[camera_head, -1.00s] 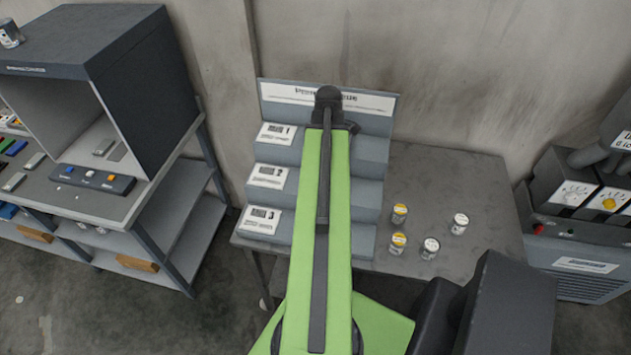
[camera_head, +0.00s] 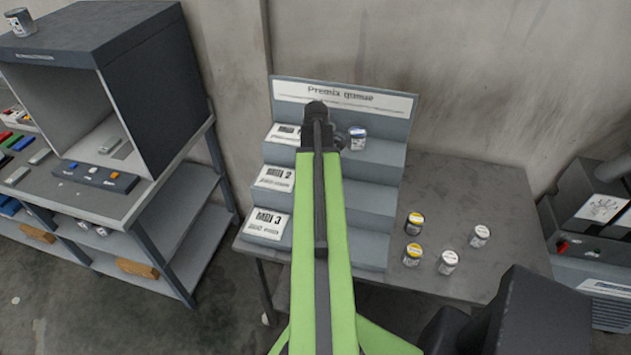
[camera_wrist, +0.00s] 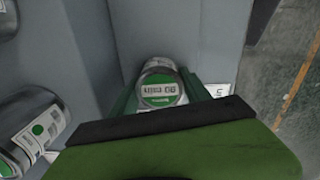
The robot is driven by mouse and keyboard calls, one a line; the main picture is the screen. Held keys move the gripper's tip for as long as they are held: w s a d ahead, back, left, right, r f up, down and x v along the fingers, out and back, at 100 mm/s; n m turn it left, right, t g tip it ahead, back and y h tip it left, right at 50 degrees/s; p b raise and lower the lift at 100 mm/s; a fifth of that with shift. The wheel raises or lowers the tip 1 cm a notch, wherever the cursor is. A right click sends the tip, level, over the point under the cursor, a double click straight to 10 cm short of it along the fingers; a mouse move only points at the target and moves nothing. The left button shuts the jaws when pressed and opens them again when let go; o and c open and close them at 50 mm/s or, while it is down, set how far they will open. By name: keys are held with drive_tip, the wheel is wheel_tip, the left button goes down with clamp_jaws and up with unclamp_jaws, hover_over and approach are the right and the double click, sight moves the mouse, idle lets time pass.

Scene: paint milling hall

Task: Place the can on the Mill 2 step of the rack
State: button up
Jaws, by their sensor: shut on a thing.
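The can (camera_wrist: 160,84), silver with a green and white label, sits between the green fingers of my gripper (camera_wrist: 160,98) in the wrist view. My gripper is shut on it. In the head view my arm reaches over the grey stepped rack (camera_head: 376,198), and the held can cannot be made out. The rack has cards for Mill 1, Mill 2 (camera_head: 274,178) and Mill 3 (camera_head: 267,223), from top to bottom. My arm hides the middle of the steps. I cannot tell whether the held can touches a step.
Two yellow-topped cans (camera_head: 413,254) and two pale cans (camera_head: 448,262) stand on the table (camera_head: 465,180). The wrist view shows another can (camera_wrist: 35,130) at left. A booth (camera_head: 150,85) stands left.

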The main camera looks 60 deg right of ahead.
drive_tip(key=shift+f, duration=0.15)
drive_tip(key=o, duration=1.6)
wheel_tip(320, 180, up, 12)
drive_tip(key=p, duration=1.2)
drive_tip(key=shift+r, duration=0.2)
